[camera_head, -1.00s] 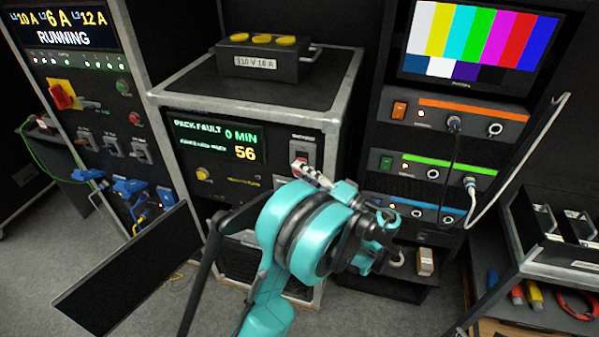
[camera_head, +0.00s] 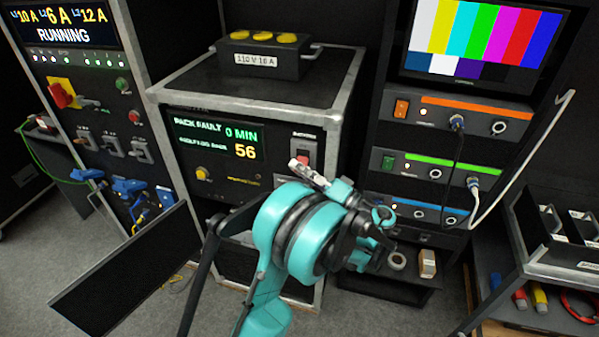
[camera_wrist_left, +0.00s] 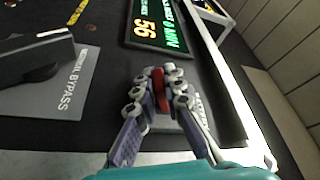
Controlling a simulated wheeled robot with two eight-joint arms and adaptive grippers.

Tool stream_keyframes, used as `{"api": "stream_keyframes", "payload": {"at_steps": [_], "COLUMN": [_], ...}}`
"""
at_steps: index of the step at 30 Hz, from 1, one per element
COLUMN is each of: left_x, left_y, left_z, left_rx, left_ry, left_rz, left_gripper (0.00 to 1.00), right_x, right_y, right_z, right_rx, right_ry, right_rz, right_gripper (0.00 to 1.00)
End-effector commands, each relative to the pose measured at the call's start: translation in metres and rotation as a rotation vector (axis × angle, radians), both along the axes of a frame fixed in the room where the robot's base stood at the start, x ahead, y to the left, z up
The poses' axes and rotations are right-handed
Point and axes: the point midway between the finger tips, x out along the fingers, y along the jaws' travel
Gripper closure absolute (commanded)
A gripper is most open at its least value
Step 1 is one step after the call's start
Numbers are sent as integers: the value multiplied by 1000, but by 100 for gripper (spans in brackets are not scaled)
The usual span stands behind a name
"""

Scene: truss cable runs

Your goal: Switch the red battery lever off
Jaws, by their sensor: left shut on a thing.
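In the left wrist view the red lever (camera_wrist_left: 160,91) shows as a narrow red strip between the fingertips. My left gripper (camera_head: 301,165) is at the lower part of this plate, and the teal wrist hides the panel below. In the left wrist view my left gripper (camera_wrist_left: 159,84) is shut on the lever, with a finger on each side. The exact lever angle is hard to tell. My right gripper is not in view.
The pack display (camera_head: 217,138) reads PACK FAULT, 0 MIN and 56. A rack with orange, green and blue units (camera_head: 440,165) is close on the right. A dark flat panel (camera_head: 130,268) is at lower left.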

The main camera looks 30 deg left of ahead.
Motion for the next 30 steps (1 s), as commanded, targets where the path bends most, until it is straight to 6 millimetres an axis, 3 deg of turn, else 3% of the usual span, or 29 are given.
{"api": "stream_keyframes", "payload": {"at_steps": [9, 10, 12, 23, 30], "left_x": [1, 1, 1, 1, -2], "left_y": [0, 0, 0, -3, -34], "left_z": [-1, -1, -1, -2, -8], "left_rx": [3, 3, 3, 3, 4], "left_ry": [-26, -25, -25, -24, -25], "left_rz": [-2, -2, -2, -3, -6], "left_gripper": [100, 83, 69, 69, 69], "right_x": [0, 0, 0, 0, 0], "right_y": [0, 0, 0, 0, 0], "right_z": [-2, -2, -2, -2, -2], "right_rx": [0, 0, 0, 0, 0], "right_ry": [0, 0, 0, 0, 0], "right_rz": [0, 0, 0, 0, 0], "right_gripper": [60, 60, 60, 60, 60]}}
